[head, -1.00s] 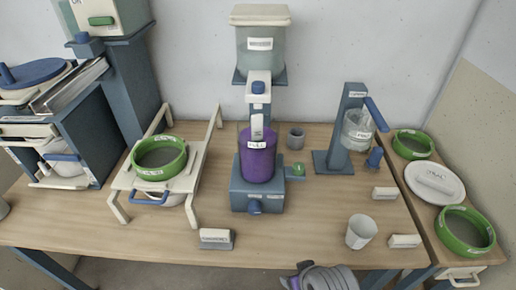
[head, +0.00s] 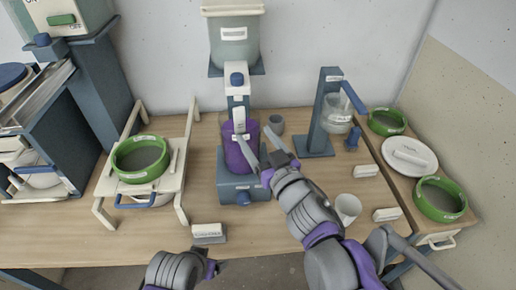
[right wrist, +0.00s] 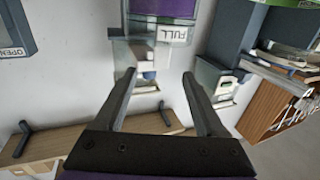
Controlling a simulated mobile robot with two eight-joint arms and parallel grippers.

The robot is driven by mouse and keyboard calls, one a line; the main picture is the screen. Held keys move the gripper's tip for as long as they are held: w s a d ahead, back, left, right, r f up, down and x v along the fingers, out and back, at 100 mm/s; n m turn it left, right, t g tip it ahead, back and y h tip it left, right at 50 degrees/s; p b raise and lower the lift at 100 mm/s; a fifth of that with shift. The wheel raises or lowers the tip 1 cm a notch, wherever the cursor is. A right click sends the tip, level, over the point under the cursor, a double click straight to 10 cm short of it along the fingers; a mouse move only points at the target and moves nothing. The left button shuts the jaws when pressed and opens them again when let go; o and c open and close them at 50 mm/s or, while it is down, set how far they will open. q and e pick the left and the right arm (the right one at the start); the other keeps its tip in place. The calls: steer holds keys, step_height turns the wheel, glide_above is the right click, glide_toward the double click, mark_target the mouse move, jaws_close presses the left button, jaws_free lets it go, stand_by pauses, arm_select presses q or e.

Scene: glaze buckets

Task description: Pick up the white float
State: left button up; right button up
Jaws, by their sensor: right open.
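The white float (head: 239,118) appears as a small upright white piece at the top of the clear container (head: 238,155) of purple glaze. In the right wrist view, a white piece that looks like the float (right wrist: 146,82) sits between and beyond the fingers, below the "FULL" label. My right gripper (head: 252,133) is open, its two fingers pointing at the container's upper part from the front right. The open fingers also show in the right wrist view (right wrist: 159,75), with nothing held. My left gripper (head: 211,268) is low at the bottom edge; its jaws are unclear.
A green-rimmed sieve (head: 141,159) sits on a white stand at left. The front table (head: 265,230) has free room.

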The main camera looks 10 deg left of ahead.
mark_target(240, 116)
steer(key=p+x, duration=0.1)
steer(key=x, duration=0.9)
steer(key=shift+a+r, duration=0.1)
steer(key=shift+a, duration=0.15)
jaws_close()
stand_by(1.1)
